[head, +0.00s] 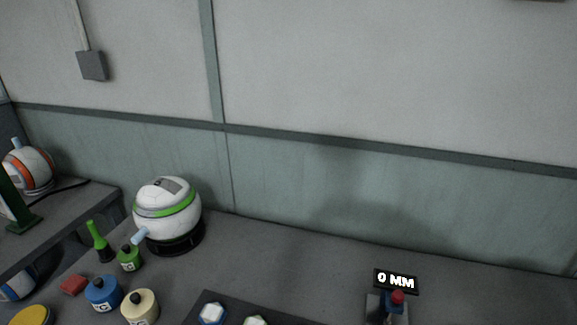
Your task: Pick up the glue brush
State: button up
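A slim green handle with a dark lower part (97,240) stands, slightly tilted, near the left end of the bench; it looks like the glue brush, but it is too small to be sure. Next to it on the right is a small green bottle with a dark cap (129,260). My gripper is not in view.
A white and green ball (167,203) sits on a black ring, a light-blue peg at its side. Blue (103,294) and cream (140,308) bottles, a red block (74,285) and a yellow lid (32,316) stand in front. A "0 MM" display (396,281) is at right; the bench's middle is clear.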

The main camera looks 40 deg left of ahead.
aim_at(100, 243)
jog(key=u, duration=2.1)
